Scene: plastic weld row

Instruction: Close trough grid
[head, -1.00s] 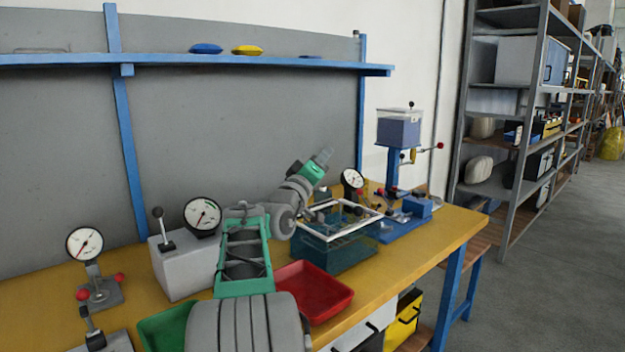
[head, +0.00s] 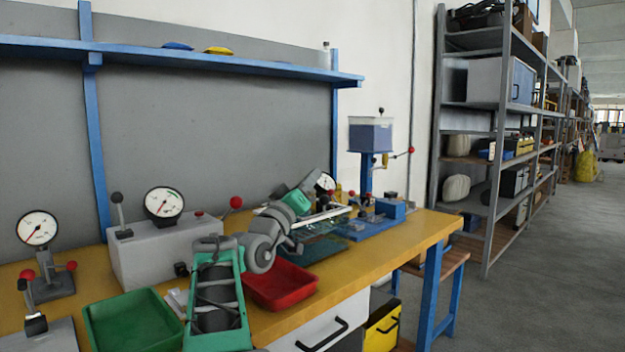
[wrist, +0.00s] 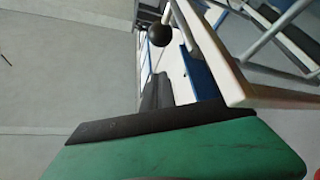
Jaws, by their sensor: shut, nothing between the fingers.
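The trough (head: 318,250) is a see-through teal tank on the bench. Its grid (head: 325,215) shows as a pale frame at the trough's top. My arm hides part of it, and I cannot tell its exact tilt. My gripper (head: 309,181) is beyond the arm's bend, above and behind the grid, partly lost against the clutter. In the wrist view, my green gripper with its black finger edge (wrist: 150,122) is beside a pale frame bar (wrist: 215,55), probably the grid's. The gripper is shut, with nothing seen held; contact with the bar is unclear.
A red tray (head: 280,287) and a green tray (head: 130,322) lie nearer on the bench. A gauge box (head: 150,255) stands left of my arm. A blue press (head: 372,140) stands behind the trough at right. Floor to the right is clear.

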